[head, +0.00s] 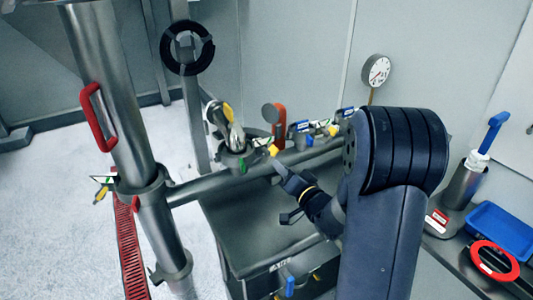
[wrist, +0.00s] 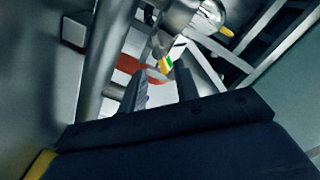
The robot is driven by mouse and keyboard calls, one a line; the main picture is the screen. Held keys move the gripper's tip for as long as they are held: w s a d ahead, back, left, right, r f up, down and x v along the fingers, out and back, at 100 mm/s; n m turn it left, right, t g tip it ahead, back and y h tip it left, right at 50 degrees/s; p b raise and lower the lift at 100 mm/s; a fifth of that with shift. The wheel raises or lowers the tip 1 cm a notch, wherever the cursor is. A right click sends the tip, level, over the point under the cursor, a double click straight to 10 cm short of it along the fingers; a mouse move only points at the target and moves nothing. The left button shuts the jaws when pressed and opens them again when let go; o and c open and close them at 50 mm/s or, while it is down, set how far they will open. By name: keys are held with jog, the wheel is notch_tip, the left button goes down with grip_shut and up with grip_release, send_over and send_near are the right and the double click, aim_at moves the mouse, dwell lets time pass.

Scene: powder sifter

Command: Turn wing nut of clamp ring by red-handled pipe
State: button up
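The pipe (head: 112,95) with the red handle (head: 93,110) stands upright at the left of the head view. A metal clamp ring (head: 150,187) goes around it below the handle. A small yellow piece (head: 101,195), possibly its wing nut, sticks out on the left beside a white and green tag (head: 104,180). My gripper (head: 279,190) is well to the right of this clamp, by the horizontal pipe. In the wrist view its two dark fingers (wrist: 162,84) are apart with nothing clearly held. A yellow and green piece (wrist: 166,65) shows just beyond the fingertips.
A horizontal pipe (head: 210,189) runs right from the clamp, with a valve (head: 235,140) and several coloured fittings behind it. A dark box-shaped unit (head: 245,225) stands below. A red slotted strip (head: 130,250) hangs by the upright pipe. A blue tray (head: 500,228) is at right.

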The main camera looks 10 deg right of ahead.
aim_at(272, 157)
jog(key=p+x, duration=0.1)
jog(key=x, duration=0.7)
jog(key=shift+p, duration=0.3)
grip_shut()
